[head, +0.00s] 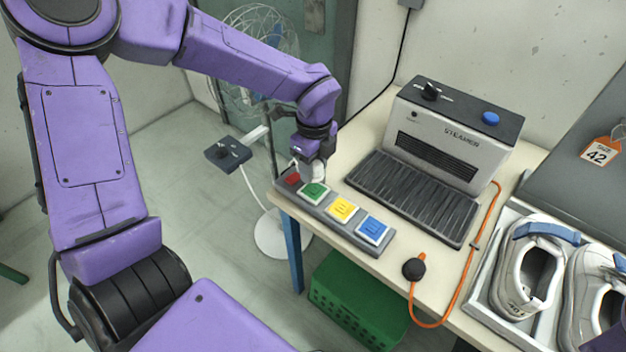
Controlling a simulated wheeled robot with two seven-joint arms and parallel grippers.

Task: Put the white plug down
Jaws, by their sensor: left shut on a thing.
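My left gripper (308,172) reaches down over the left end of the table, just above the strip of coloured buttons. It is shut on a small pale thing, which I take to be the white plug (296,169); the fingers mostly hide it. I cannot tell whether the plug touches the strip. A white cord (250,187) hangs from the fan's dark control box (228,154) on the left. My right gripper is not in view.
The button strip (352,240) has red, green, yellow and blue buttons. White shoes (528,270) stand in a tray at right. A green crate (358,302) is below the table.

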